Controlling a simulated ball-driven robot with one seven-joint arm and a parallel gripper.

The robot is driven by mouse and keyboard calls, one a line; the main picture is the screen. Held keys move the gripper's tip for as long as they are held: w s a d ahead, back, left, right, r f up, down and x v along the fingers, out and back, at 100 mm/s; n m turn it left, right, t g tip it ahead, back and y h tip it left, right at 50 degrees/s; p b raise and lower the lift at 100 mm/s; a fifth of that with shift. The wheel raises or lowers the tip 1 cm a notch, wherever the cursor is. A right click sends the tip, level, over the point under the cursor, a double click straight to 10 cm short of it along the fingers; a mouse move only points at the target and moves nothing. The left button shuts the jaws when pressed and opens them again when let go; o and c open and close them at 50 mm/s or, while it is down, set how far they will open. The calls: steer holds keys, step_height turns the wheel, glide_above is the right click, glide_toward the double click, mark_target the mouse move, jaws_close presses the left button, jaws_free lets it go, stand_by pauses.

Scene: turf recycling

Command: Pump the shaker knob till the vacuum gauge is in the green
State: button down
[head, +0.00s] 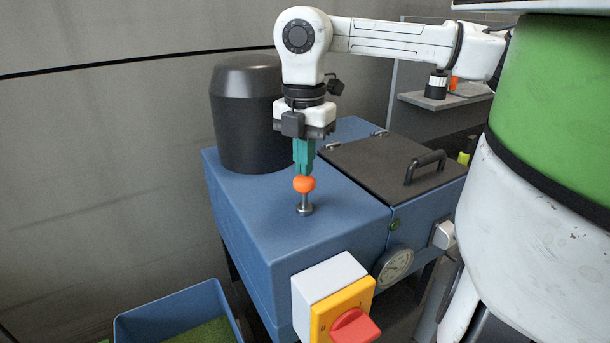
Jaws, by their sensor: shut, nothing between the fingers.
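The orange shaker knob (304,184) sits on a short metal stem rising from the top of the blue machine (262,215). My gripper (304,174) points straight down, its teal fingers closed together, with the tips right at the top of the knob. Whether the tips press on it or hover just above, I cannot tell. The round vacuum gauge (394,265) is on the machine's front face, seen at a steep angle. Its needle and coloured zones are too small to read.
A black cylinder (245,115) stands behind the knob. A dark lid with a handle (425,165) lies to the right. A yellow switch box with a red knob (345,312) is on the front. A blue bin (165,308) with green turf stands lower left.

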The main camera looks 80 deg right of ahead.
stand_by(0.5)
step_height(320, 180, up, 7)
steer(key=p, duration=0.3)
stand_by(0.4)
stand_by(0.5)
